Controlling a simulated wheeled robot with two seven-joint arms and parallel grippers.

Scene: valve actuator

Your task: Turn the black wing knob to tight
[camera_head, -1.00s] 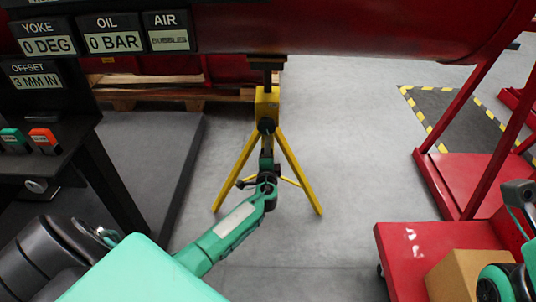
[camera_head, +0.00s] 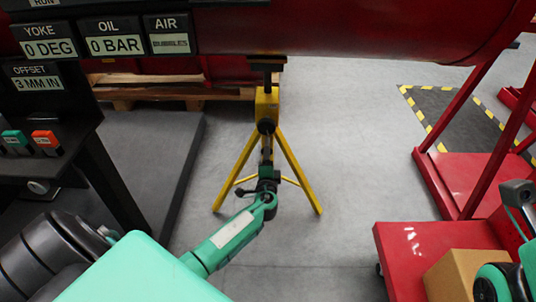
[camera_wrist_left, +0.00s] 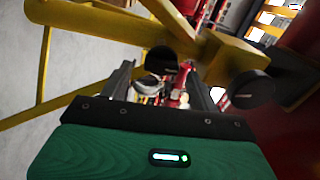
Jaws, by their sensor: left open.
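A yellow tripod stand (camera_head: 266,104) supports the red pipe from below. A black knob (camera_head: 266,126) sits on its front, below the head. In the left wrist view, a dark rounded knob (camera_wrist_left: 161,60) shows between the finger tips, and a black disc with a white mark (camera_wrist_left: 252,90) is to the right on the yellow frame. I cannot tell which of these is the wing knob. My left gripper (camera_head: 267,157) is just below the knob in the head view; its open fingers (camera_wrist_left: 158,78) also show in the wrist view. Contact cannot be told.
The red pipe (camera_head: 340,30) crosses above the stand. A black panel with readouts (camera_head: 100,40) and a dark bench (camera_head: 70,130) are on the left. A red cart (camera_head: 410,255) with a cardboard box (camera_head: 465,272) is at lower right. Grey floor (camera_head: 355,170) is clear right of the stand.

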